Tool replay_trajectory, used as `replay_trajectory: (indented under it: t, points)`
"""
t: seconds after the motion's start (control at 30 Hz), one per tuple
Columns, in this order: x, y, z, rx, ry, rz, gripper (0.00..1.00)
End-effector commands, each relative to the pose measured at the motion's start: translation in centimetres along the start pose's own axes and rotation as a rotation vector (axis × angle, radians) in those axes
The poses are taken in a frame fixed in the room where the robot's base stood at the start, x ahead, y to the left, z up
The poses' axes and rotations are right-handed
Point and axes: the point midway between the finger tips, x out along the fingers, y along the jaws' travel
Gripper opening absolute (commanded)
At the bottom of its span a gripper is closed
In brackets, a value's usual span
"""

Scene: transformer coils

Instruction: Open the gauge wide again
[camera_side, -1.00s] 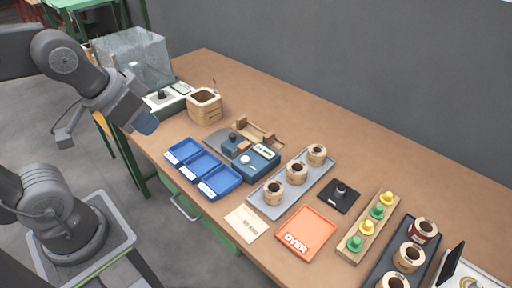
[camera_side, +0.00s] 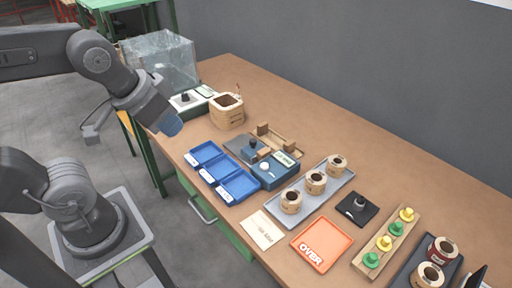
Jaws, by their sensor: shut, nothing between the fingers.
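The gauge appears to be the blue block (camera_side: 272,178) with a small pale display and a round white knob, in the middle of the bench. A grey plate with a dark knobbed slider (camera_side: 251,147) adjoins it on the left. How wide its gap stands is too small to tell. A wooden piece with two upright blocks (camera_side: 279,140) lies just behind it.
Blue trays (camera_side: 227,193) lie in front of the gauge. A grey tray with several coils (camera_side: 299,207) stands to its right. An orange OVER tray (camera_side: 323,262) lies front right.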

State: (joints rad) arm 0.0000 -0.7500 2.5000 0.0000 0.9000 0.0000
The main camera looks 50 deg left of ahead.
Motion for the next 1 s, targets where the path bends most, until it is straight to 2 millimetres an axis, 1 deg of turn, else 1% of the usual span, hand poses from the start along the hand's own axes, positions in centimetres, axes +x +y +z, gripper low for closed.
replay_trajectory:
  t: [0.3,0.37,0.47,0.57,0.67,0.7,0.77,0.8,0.87,0.97,1.0]
  points:
    - [0.0,0.0,0.0,0.000,0.000,0.000,0.00]
    - [0.0,0.0,0.0,-0.001,-0.001,0.000,0.06]
    - [0.1,-0.1,-0.8,-0.019,-0.013,-0.003,0.15]
    - [0.4,-0.5,-2.6,-0.068,-0.047,-0.010,0.25]
    - [1.4,-1.1,-5.5,-0.143,-0.099,-0.023,0.34]
    - [1.9,-1.4,-6.7,-0.179,-0.120,-0.030,0.38]
    - [2.9,-1.9,-8.5,-0.231,-0.153,-0.040,0.44]
    - [3.7,-2.3,-9.7,-0.267,-0.174,-0.047,0.48]
    - [5.0,-2.9,-11.4,-0.320,-0.205,-0.059,0.53]
    - [7.7,-4.1,-13.9,-0.408,-0.259,-0.080,0.53]
    - [8.9,-4.6,-14.9,-0.442,-0.278,-0.089,0.53]
